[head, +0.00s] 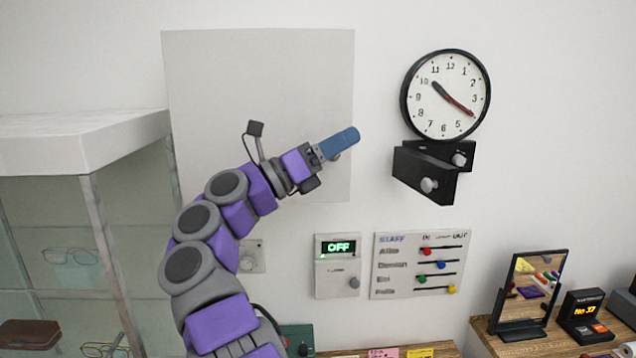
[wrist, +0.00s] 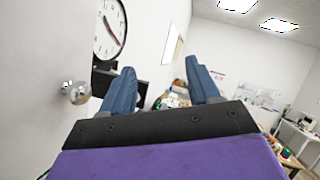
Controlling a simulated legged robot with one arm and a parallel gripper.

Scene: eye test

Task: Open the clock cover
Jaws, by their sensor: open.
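A round black-rimmed wall clock (head: 446,95) hangs right of my gripper. It also shows at the upper left of the wrist view (wrist: 109,27). A large pale flat panel (head: 258,80) is left of the clock; I cannot tell if it is the clock cover. In the wrist view a shiny round knob (wrist: 75,92) sits on a white surface, left of my left finger. My gripper (head: 350,137) is near the panel's right edge, its blue fingers pointing right. In the wrist view the fingers (wrist: 160,68) are apart, with nothing between them.
A black box (head: 415,172) with grey knobs sits under the clock. Below are an OFF switch panel (head: 338,280) and a staff slider board (head: 420,264). A glass cabinet (head: 60,140) stands at left. A mirror (head: 528,290) stands on the wooden counter at lower right.

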